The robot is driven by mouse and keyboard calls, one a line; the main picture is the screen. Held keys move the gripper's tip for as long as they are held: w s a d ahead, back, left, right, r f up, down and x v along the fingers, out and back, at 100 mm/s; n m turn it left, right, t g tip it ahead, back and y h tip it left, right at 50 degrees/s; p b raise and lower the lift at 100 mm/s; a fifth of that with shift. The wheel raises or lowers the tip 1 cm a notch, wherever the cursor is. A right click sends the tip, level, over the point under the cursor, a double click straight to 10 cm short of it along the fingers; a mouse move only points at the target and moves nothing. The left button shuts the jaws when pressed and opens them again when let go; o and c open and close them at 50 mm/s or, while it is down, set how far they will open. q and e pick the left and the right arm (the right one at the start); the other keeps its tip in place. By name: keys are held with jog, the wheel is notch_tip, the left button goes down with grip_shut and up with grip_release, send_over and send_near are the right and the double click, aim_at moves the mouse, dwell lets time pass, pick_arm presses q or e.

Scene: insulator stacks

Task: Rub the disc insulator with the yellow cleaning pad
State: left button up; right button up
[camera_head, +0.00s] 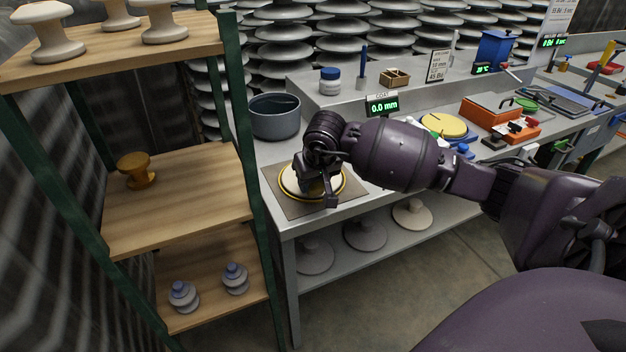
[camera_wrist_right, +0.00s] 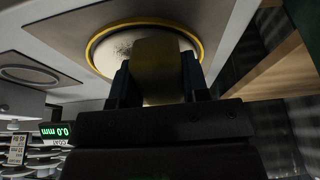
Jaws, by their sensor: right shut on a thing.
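The disc insulator (camera_head: 288,184) is a pale disc with a yellow rim. It lies on a brown mat (camera_head: 345,203) on the bench, and it also shows in the right wrist view (camera_wrist_right: 108,53), with grey specks on its pale face. My right gripper (camera_head: 323,190) is over the disc in the head view and hides part of it. In the right wrist view this gripper (camera_wrist_right: 156,80) is shut on the yellow cleaning pad (camera_wrist_right: 157,62), which overlaps the disc. I cannot tell whether the pad touches it. My left gripper is not in view.
A grey pot (camera_head: 274,120) stands behind the disc, and a display (camera_head: 382,106) reads 0.0 mm. A wooden shelf rack (camera_head: 180,200) rises close on the left. A yellow round piece (camera_head: 444,125) and an orange box (camera_head: 490,113) sit farther right on the bench.

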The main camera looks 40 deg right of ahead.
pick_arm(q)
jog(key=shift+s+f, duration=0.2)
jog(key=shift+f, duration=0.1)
pick_arm(e)
jog(key=shift+f, duration=0.25)
jog(key=shift+w, duration=0.1)
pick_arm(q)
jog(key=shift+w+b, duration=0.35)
pick_arm(e)
jog(key=shift+w+f, duration=0.1)
jog(key=shift+f, duration=0.2)
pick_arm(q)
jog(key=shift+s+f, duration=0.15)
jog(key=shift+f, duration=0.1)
pick_arm(e)
jog(key=shift+d+f, duration=0.1)
jog(key=shift+f, duration=0.1)
jog(key=shift+w+f, duration=0.1)
jog(key=shift+f, duration=0.1)
jog(key=shift+s+d+b, duration=0.25)
jog(key=shift+d+b, duration=0.1)
jog(key=shift+d, duration=0.65)
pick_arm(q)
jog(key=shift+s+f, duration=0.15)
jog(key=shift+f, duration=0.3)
pick_arm(e)
jog(key=shift+s+d, duration=0.15)
jog(key=shift+d, duration=0.4)
jog(key=shift+d, duration=0.1)
